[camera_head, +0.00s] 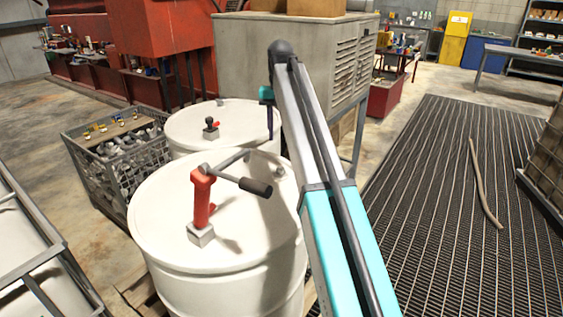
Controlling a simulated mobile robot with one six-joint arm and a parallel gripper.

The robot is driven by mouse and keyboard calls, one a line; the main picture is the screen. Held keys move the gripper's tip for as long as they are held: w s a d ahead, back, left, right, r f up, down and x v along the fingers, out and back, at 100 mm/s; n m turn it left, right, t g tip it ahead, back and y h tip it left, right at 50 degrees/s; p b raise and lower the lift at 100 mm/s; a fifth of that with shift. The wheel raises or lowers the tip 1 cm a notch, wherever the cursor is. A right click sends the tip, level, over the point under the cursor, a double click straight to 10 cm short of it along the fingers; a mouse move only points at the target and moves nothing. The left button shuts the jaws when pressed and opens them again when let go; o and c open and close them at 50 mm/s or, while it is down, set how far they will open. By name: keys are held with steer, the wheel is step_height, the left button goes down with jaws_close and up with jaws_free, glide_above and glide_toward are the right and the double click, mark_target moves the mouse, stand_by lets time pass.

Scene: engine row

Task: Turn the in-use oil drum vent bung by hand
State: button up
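The front white oil drum (165,235) has a red hand pump (202,200) with a black-gripped crank on its lid. A small grey bung (279,171) sits near the far right of that lid, partly beside my arm. A second white drum (180,130) stands behind it, with a small dark and red fitting (211,128) on its lid. My arm reaches up from the bottom and bends down at its top. A dark, narrow part of my gripper (270,122) hangs above the far right side of the drums, apart from the bung. The arm hides most of the gripper.
A wire crate (118,165) of metal parts stands left of the drums. A grey louvred cabinet (245,60) stands behind them. Dark slatted matting (440,200) with a loose hose (483,185) covers the floor at right. A metal frame (40,260) is at near left.

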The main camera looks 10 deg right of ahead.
mark_target(281, 167)
step_height(281, 167, down, 12)
steer(key=p, duration=0.3)
steer(key=shift+r, duration=0.2)
stand_by(0.3)
